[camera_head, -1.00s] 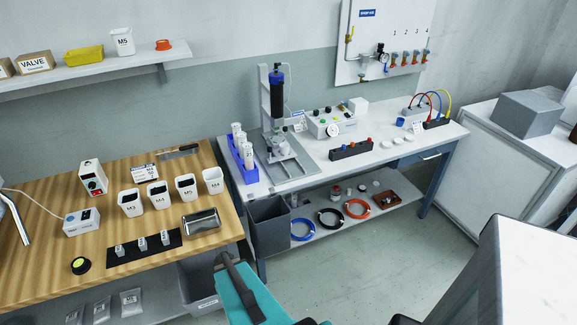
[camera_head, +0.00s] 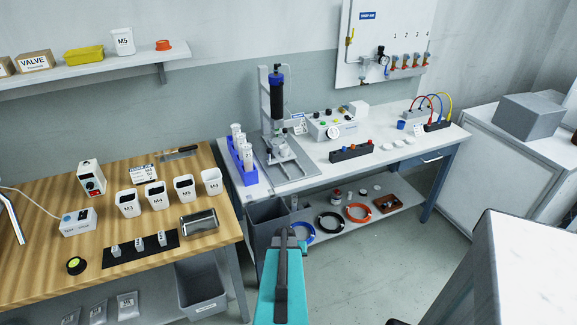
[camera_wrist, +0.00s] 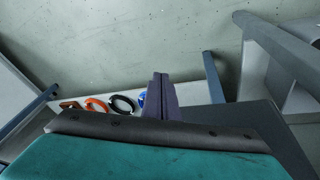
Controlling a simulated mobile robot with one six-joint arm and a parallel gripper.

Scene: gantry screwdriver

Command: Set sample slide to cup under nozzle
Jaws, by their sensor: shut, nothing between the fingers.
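The dispensing stand (camera_head: 265,100) is on the white bench at the back, with a dark blue cylinder (camera_head: 277,103) held upright on its column. A small pale cup (camera_head: 282,152) sits on the stand's base below the cylinder. The sample slide and the nozzle tip are too small to make out clearly, so I cannot tell how the cup lines up with the nozzle. My gripper (camera_head: 284,236) is in front of the bench, well short of the stand. In the wrist view its fingers (camera_wrist: 160,82) are together and empty, over the lower shelf and floor.
A blue rack (camera_head: 243,165) with white tubes stands left of the stand. A control box (camera_head: 330,124) and a black block with knobs (camera_head: 351,151) are to its right. A grey bin (camera_head: 268,215) hangs at the bench's front left. A white cabinet top (camera_head: 535,255) is at right.

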